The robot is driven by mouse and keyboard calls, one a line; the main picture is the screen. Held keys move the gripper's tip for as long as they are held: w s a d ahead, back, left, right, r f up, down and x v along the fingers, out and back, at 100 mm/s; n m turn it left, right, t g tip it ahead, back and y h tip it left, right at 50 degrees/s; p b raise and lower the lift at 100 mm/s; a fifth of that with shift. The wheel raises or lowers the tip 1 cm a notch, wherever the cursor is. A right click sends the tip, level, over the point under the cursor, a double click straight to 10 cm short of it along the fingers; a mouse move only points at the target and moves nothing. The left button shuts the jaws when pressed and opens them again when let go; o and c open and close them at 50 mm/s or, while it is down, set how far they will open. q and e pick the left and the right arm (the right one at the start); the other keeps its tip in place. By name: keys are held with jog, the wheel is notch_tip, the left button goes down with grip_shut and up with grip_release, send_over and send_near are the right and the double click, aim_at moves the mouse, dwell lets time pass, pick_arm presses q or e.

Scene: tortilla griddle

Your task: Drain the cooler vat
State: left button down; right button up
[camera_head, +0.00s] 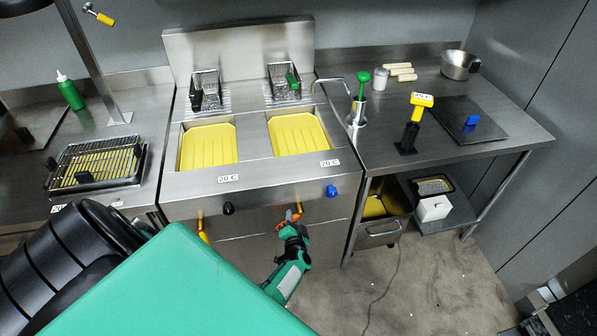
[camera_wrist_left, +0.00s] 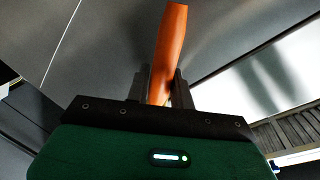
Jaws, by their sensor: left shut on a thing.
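The double fryer has a left vat (camera_head: 209,147) and a right vat (camera_head: 298,134), both holding yellow oil. The labels in front, left (camera_head: 228,178) and right (camera_head: 330,162), both appear to read 20 C. A yellow drain handle (camera_head: 202,229) is below the left vat. An orange drain handle (camera_head: 291,215) is below the right vat. My left gripper (camera_head: 288,226) is shut on the orange handle, which also stands between its fingers in the left wrist view (camera_wrist_left: 168,60). My right gripper is out of view.
A black knob (camera_head: 228,208) and a blue knob (camera_head: 332,190) sit on the fryer front. Baskets (camera_head: 206,90) hang at the back. A drawer-like bin (camera_head: 382,232) and a shelf with a white box (camera_head: 433,208) are at right. Floor (camera_head: 400,290) before the fryer is mostly clear.

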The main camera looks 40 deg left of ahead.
pick_arm(q)
jog(key=shift+s+r+m+p, duration=0.15)
jog(key=shift+r+m+p, duration=0.35)
jog(key=shift+m+p, duration=0.5)
jog(key=shift+s+a+r+m+g+p, duration=0.15)
jog(key=shift+m+g+p, duration=0.25)
jog(key=shift+m+p, duration=0.4)
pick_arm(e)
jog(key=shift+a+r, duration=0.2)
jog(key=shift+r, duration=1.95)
pick_arm(q)
jog(key=shift+y, duration=0.3)
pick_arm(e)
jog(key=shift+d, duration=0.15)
pick_arm(q)
jog(key=c, duration=1.3)
grip_release()
jog(key=shift+o, duration=0.2)
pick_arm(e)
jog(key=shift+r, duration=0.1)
